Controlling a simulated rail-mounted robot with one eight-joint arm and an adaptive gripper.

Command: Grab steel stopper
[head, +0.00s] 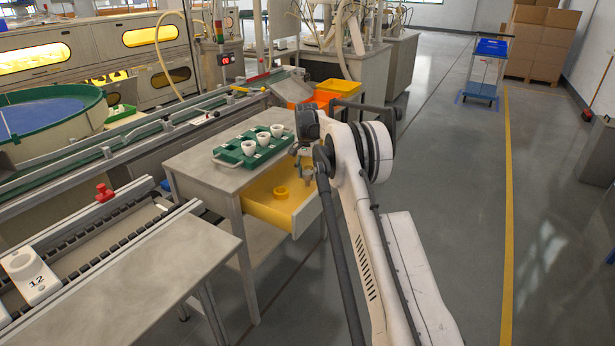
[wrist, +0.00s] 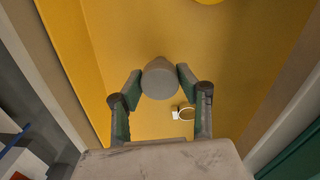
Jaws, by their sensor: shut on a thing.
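The steel stopper (wrist: 160,82) shows in the wrist view as a grey, round-topped piece between my two fingertips. My gripper (wrist: 160,76) is shut on it, one green-and-grey finger pad on each side. Behind it is the yellow inside of the open drawer (head: 258,207). In the head view my gripper (head: 304,166) is over the drawer, beside the table's right edge. The stopper is too small to make out clearly there. I cannot tell whether it still touches the drawer floor.
A yellow ring (head: 281,193) lies in the drawer. A small white tag with a ring (wrist: 182,113) lies there too. A green tray (head: 225,156) with white cups stands on the table (head: 200,172) above. Orange bins (head: 338,87) are behind. Open floor lies right.

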